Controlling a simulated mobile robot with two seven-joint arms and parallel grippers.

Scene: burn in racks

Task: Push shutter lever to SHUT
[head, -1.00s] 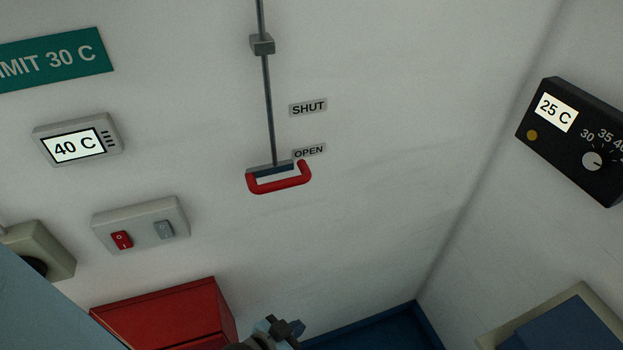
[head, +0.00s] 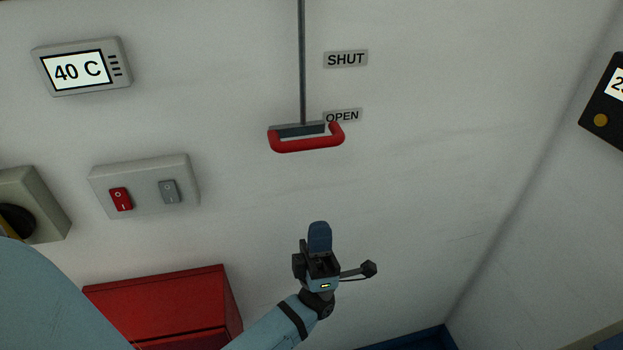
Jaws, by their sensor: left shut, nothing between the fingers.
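The shutter lever is a red handle (head: 307,145) at the bottom of a thin vertical rod (head: 302,62) on the white wall. The handle sits level with the OPEN label (head: 342,116). The SHUT label (head: 345,59) is higher on the wall, to the right of the rod. My left gripper (head: 319,228) points up, shut and empty, below the handle in the picture and apart from it. My right gripper is out of view.
Left of the lever are a 40 C display (head: 80,68) and a switch plate (head: 145,187) with a red and a grey switch. A red box (head: 160,305) is at lower left. The wall around the handle is clear.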

